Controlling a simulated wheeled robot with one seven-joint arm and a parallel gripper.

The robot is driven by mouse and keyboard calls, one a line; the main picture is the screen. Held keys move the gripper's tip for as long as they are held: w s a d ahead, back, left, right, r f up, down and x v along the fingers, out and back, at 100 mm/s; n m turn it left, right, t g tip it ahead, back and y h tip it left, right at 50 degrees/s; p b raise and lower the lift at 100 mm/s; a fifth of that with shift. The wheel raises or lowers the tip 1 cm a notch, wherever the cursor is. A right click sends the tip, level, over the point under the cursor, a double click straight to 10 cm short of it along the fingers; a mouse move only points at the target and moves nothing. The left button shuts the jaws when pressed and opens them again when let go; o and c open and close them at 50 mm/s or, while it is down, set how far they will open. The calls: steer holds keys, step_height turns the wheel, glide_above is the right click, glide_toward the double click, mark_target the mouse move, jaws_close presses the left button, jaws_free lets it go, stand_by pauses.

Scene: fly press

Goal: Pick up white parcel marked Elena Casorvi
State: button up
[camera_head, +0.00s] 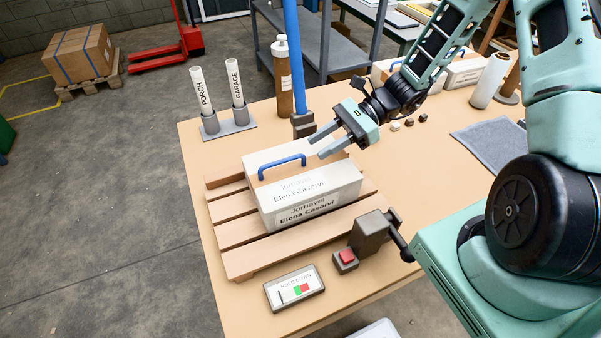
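The white parcel (337,186) is a box marked "Jornavel" and "Elena Casorvi" on its top and front side. It sits on a slatted wooden pallet (235,235) on the table. A blue handle (281,166) stands up from its top. My gripper (315,147) is above and just right of the handle, with its two grey fingers pointing left and spread apart. Nothing shows between the fingers. They look clear of the handle, though the exact height gap is hard to tell. The gripper hides part of the parcel's far right end.
A blue column (291,60) rises behind the parcel. Tubes marked Porch (201,92) and Garage (236,82) and a brown bottle (282,80) stand at the back. A red-button box (346,260) and a display panel (294,289) sit in front. A grey mat (490,145) lies right.

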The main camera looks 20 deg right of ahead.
mark_target(297, 158)
steer(key=x, duration=0.2)
steer(key=shift+a+f, duration=0.15)
steer(key=shift+a, duration=0.2)
steer(key=p+x, duration=0.3)
steer(key=x, duration=0.1)
steer(key=shift+s+a+r, duration=0.1)
steer(key=shift+a+r, duration=0.1)
steer(key=shift+r, duration=0.1)
steer(key=shift+a+f, duration=0.4)
steer(key=shift+a, duration=0.05)
jaws_close()
steer(key=shift+r, duration=0.15)
stand_by(0.3)
